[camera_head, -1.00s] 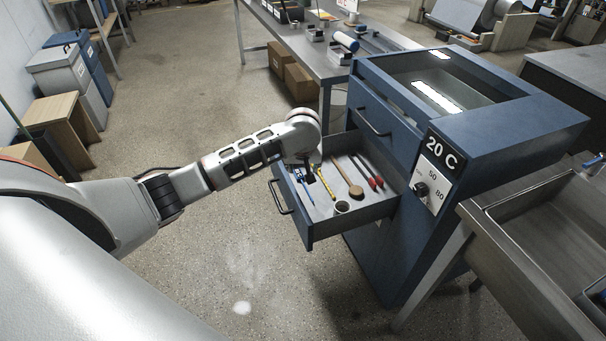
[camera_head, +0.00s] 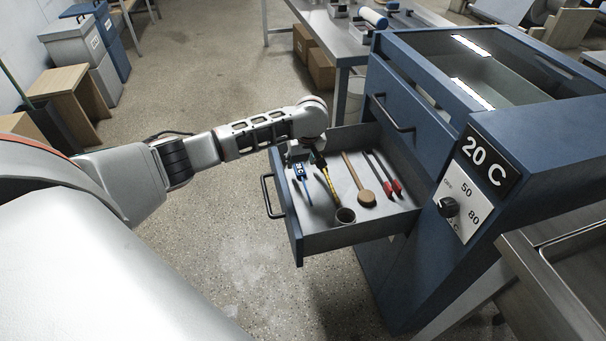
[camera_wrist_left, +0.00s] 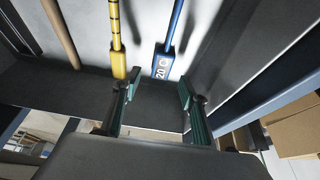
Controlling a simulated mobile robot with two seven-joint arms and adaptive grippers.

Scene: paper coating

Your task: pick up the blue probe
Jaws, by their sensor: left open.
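The blue probe (camera_head: 300,171) lies in the open drawer (camera_head: 354,235), near its left end, with its thin rod pointing toward the front of the picture. My left gripper (camera_head: 310,158) is at the drawer's back left, above the probe's handle end. In the left wrist view, the blue probe's handle (camera_wrist_left: 163,63), marked 20, shows just beyond and between the open fingertips (camera_wrist_left: 158,84). The fingers look empty. A yellow probe (camera_wrist_left: 117,45) lies beside it, close to the left fingertip in that view. My right gripper is not in view.
The drawer walls are close around the gripper. The blue cabinet (camera_head: 405,275) stands to the right; open floor (camera_head: 220,260) lies to the left.

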